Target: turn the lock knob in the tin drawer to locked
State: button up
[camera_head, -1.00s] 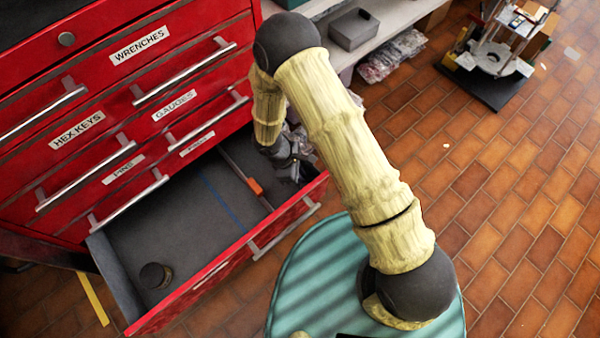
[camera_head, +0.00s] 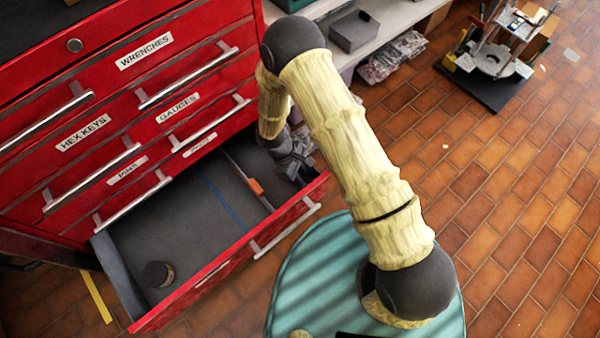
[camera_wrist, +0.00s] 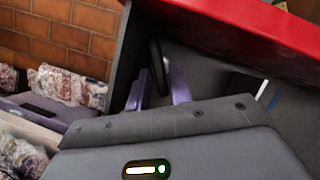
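The open drawer (camera_head: 197,281) has a red front and a dark grey inside, at the bottom of the red cabinet. My gripper (camera_wrist: 160,88) is in the drawer's right end; in the head view my gripper (camera_head: 296,166) is small and partly hidden by my arm. Its two purple fingers stand apart in the wrist view. A dark round disc (camera_wrist: 158,67), seen nearly edge-on, shows between and just beyond the fingertips. It may be the lock knob; its setting cannot be read, and I cannot tell whether a finger touches it.
A dark round tin-like object (camera_head: 158,274) stands at the drawer's left end. An orange piece (camera_head: 256,187) sits on a thin divider, beside a blue line on the drawer floor. The red drawer front rises close by my gripper. Tiled floor at right is mostly clear.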

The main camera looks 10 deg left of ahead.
jog(key=shift+r, duration=0.15)
jog(key=p+v, duration=0.4)
jog(key=v, duration=1.3)
jog(key=shift+a, duration=0.1)
grip_shut()
jog(key=s+d+f+n+g+y+b, duration=0.1)
jog(key=d+f+n+y+b, duration=0.1)
jog(key=n, duration=0.7)
jog(key=s+d+f+n+g+y+b, duration=0.2)
jog(key=n+b, duration=0.3)
jog(key=n, duration=0.4)
jog(key=shift+d+f+y, duration=0.6)
jog(key=shift+d+f, duration=0.05)
jog(key=shift+f, duration=0.2)
